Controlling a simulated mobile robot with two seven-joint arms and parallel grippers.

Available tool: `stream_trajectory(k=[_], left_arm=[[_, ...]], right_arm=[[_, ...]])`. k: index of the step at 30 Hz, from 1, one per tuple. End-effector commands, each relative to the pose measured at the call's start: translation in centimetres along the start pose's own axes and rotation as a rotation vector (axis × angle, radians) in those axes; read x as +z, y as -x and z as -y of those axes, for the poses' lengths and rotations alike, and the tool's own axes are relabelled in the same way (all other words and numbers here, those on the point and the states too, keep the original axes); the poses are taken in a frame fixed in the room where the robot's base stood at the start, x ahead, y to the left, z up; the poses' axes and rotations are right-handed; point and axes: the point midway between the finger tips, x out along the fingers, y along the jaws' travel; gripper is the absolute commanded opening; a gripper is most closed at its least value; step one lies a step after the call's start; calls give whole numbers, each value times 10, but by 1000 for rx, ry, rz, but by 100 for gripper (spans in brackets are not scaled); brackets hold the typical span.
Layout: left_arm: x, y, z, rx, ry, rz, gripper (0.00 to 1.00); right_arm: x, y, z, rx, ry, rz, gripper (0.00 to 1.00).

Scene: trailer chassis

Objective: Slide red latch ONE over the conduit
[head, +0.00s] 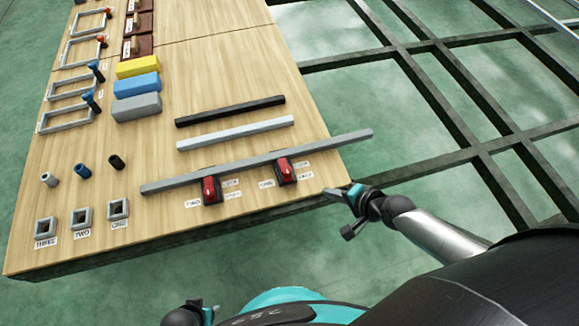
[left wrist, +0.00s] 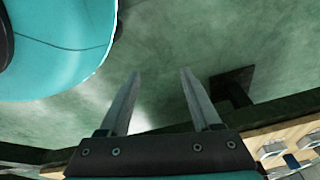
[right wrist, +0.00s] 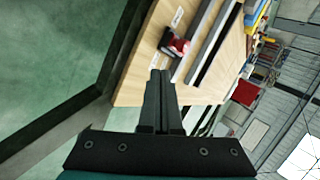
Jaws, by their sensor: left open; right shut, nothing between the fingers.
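Red latch ONE (head: 286,172) sits on a dark base at the front right of the wooden board, beside its "ONE" label. The long grey conduit (head: 240,167) runs along the back of this base and past the board's right edge. Whether the latch overlaps the conduit is hard to tell. A red latch (right wrist: 177,45) also shows past my fingertips in the right wrist view. My right gripper (head: 332,193) is shut and empty, just right of latch ONE near the board's front right corner, apart from it. My left gripper (left wrist: 160,75) is open and empty, over the floor in front of the board.
Red latch TWO (head: 210,189) stands left of latch ONE along the conduit. A white bar (head: 235,133) and a black bar (head: 230,111) lie behind. Square sockets (head: 80,220) and small pegs are at the left. Dark chassis beams (head: 430,170) with open gaps extend right of the board.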

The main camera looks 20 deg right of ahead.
Motion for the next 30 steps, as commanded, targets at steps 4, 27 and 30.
stream_trajectory(k=[4,27,30], left_arm=[[-2,1,-1,1,1,-1,65],[-25,16,-11,14,6,-8,65],[-31,22,-13,18,7,-10,65]], right_arm=[[3,2,7,-15,-37,16,0],[4,-24,6,-14,-37,16,0],[4,-32,7,-15,-37,15,0]])
